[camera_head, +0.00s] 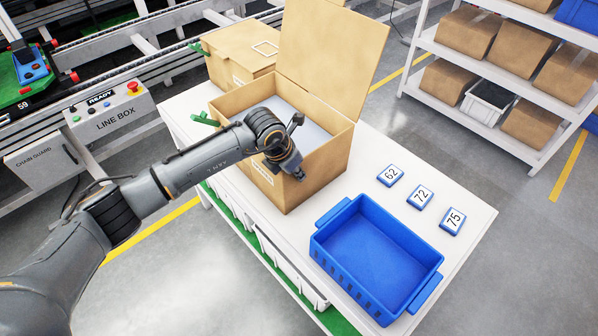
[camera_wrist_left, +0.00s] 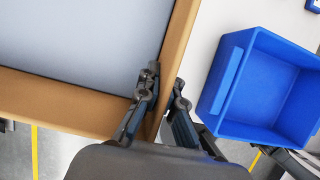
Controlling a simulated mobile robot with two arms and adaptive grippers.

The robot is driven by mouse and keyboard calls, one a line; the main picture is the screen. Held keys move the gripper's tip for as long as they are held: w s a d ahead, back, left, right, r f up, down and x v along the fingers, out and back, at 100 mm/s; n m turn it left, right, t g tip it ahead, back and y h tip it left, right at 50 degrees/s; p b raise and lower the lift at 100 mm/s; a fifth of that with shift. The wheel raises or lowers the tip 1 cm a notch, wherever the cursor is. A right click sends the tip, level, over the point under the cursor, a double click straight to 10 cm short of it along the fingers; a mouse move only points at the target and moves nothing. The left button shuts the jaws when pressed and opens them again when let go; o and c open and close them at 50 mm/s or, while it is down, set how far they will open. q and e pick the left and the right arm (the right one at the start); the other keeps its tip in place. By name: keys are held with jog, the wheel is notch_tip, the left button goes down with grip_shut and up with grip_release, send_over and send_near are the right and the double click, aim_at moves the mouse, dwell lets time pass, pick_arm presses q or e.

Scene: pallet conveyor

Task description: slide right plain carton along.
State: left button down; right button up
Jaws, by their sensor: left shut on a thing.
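The right carton (camera_head: 328,168) is brown and stands upright on the white table with its lid flap raised. A flat grey surface shows inside it, and a pale marking shows on its front. My left gripper (camera_head: 293,168) is at the carton's near right rim. In the left wrist view its fingers (camera_wrist_left: 166,96) lie on either side of the carton wall (camera_wrist_left: 181,40), shut on it. The inner finger hides part of the grey surface. A second brown carton (camera_head: 235,45) stands behind and to the left.
A blue bin (camera_head: 340,262), empty, stands to the right of the carton on the white table (camera_head: 470,208). Number tiles 62 (camera_head: 390,175), 72 (camera_head: 420,197) and 75 (camera_head: 453,221) lie behind it. A conveyor and line box (camera_head: 110,118) are at left; shelves (camera_head: 470,55) stand back right.

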pick_arm(q)
jog(key=c, duration=1.5)
grip_release()
jog(key=shift+w, duration=0.25)
jog(key=shift+o, duration=0.3)
pick_arm(e)
jog(key=shift+w, duration=0.4)
pick_arm(q)
jog(key=shift+r, duration=0.1)
jog(key=v, duration=1.2)
pick_arm(e)
jog(key=shift+s, duration=0.1)
